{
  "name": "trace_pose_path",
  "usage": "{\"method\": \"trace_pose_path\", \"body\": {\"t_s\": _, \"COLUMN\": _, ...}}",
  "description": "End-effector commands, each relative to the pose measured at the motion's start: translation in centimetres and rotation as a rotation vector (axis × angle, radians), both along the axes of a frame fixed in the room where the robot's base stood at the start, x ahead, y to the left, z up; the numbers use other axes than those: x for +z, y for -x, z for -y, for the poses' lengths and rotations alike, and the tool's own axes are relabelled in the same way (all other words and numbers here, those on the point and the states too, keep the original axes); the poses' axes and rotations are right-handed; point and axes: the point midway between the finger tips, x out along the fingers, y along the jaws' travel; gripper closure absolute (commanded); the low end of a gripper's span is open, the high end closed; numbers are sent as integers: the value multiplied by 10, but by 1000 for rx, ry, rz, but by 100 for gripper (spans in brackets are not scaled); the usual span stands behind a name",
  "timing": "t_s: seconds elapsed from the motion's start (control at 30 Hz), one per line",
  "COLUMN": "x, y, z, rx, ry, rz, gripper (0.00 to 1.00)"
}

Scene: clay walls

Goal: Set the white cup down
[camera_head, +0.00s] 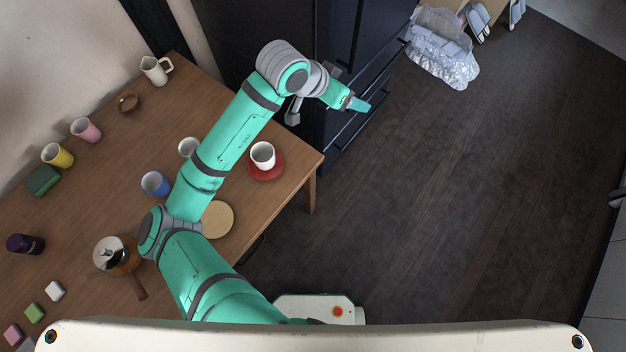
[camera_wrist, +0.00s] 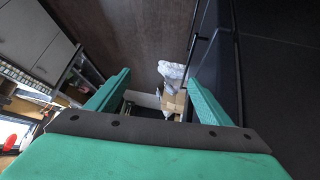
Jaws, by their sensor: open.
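A white cup (camera_head: 263,156) stands upright on a red saucer (camera_head: 277,172) near the table's right corner in the head view. A second pale cup (camera_head: 188,148) stands to its left, partly hidden by my arm. My gripper (camera_head: 357,104) is up and to the right of the saucer, beyond the table edge, beside the dark cabinet. In the wrist view my gripper (camera_wrist: 157,97) is open, with its two green fingers apart and nothing between them. It is well clear of both cups. Neither cup shows in the wrist view.
The wooden table (camera_head: 140,130) also holds a blue cup (camera_head: 155,183), a round tan disc (camera_head: 218,219), a coffee pot (camera_head: 116,256), and a white pitcher (camera_head: 155,70). A dark cabinet (camera_head: 350,60) stands behind the gripper. A crumpled silvery bag (camera_head: 443,50) lies beyond. The floor at right is clear.

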Motion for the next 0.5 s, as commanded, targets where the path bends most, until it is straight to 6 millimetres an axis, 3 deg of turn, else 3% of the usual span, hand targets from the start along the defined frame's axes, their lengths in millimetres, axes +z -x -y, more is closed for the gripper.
{"method": "trace_pose_path", "body": {"t_s": 0.03, "x": 10, "y": -4, "z": 26, "rx": -1, "ry": 79, "rz": 39, "gripper": 27}}
{"method": "trace_pose_path", "body": {"t_s": 0.2, "x": 48, "y": -17, "z": 84, "rx": 33, "ry": 309, "rz": 165, "gripper": 27}}
{"method": "trace_pose_path", "body": {"t_s": 0.33, "x": 74, "y": -22, "z": 112, "rx": 82, "ry": 472, "rz": 243, "gripper": 27}}
{"method": "trace_pose_path", "body": {"t_s": 0.5, "x": 97, "y": -24, "z": 130, "rx": 181, "ry": 662, "rz": 324, "gripper": 27}}
